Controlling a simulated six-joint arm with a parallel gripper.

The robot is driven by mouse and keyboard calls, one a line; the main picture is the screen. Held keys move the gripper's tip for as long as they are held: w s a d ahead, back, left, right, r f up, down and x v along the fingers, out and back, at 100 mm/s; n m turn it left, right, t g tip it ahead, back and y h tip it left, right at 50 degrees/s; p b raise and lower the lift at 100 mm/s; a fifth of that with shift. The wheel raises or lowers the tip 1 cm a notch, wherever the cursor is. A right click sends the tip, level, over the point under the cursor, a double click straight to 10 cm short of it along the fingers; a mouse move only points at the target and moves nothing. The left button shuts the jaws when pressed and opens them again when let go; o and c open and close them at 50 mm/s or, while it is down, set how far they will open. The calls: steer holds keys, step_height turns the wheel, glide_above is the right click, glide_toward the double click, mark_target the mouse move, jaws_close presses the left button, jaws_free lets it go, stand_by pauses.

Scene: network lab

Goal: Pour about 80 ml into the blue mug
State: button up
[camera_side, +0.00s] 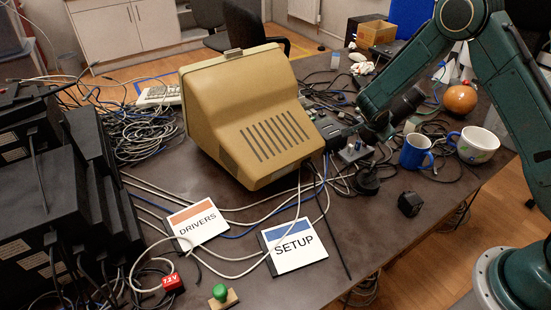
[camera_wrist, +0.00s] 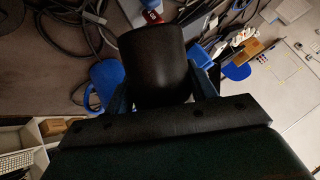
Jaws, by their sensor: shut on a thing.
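The blue mug (camera_side: 415,153) stands upright on the dark table at the right in the side view, with its handle to the right. It shows in part in the wrist view (camera_wrist: 106,76), to the left of the held container. My gripper (camera_side: 382,124) is shut on a dark cylindrical container (camera_side: 407,104), which is tilted in the side view, above and slightly left of the blue mug. In the wrist view the container (camera_wrist: 152,62) sits between the jaws. Its contents are hidden, and I see no stream of liquid.
A white mug (camera_side: 478,146) stands just right of the blue mug, with an orange-brown ball (camera_side: 460,99) behind. A beige monitor (camera_side: 250,118) is to the left. Cables and a black block (camera_side: 410,203) lie nearby. The front right tabletop (camera_side: 400,240) is fairly clear.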

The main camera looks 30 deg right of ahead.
mark_target(365, 128)
steer(key=a+t+y, duration=0.1)
steer(key=w+m+y, duration=0.1)
steer(key=shift+w+a+f+m+t+y, duration=0.1)
steer(key=shift+w+a+m+t+y, duration=0.1)
steer(key=shift+a+m+t+y, duration=0.15)
steer(key=shift+w+a+r+m+t+y, duration=0.3)
steer(key=shift+a+t+y, duration=0.15)
steer(key=shift+y, duration=0.1)
steer(key=shift+w+a+f+m+t+y, duration=0.15)
steer(key=shift+f+m+t+y, duration=0.1)
steer(key=shift+f+t+y, duration=0.3)
steer(key=shift+s+d+f+m+t+y+p, duration=0.2)
steer(key=shift+d+m+t+y+p, duration=0.15)
steer(key=shift+y+p, duration=0.15)
steer(key=shift+a+r, duration=0.1)
steer(key=shift+r, duration=0.2)
steer(key=shift+w+a, duration=0.1)
steer(key=shift+w, duration=0.05)
steer(key=shift+w+a+p, duration=0.1)
steer(key=shift+a+p, duration=0.05)
steer(key=shift+p, duration=0.3)
steer(key=shift+r, duration=0.1)
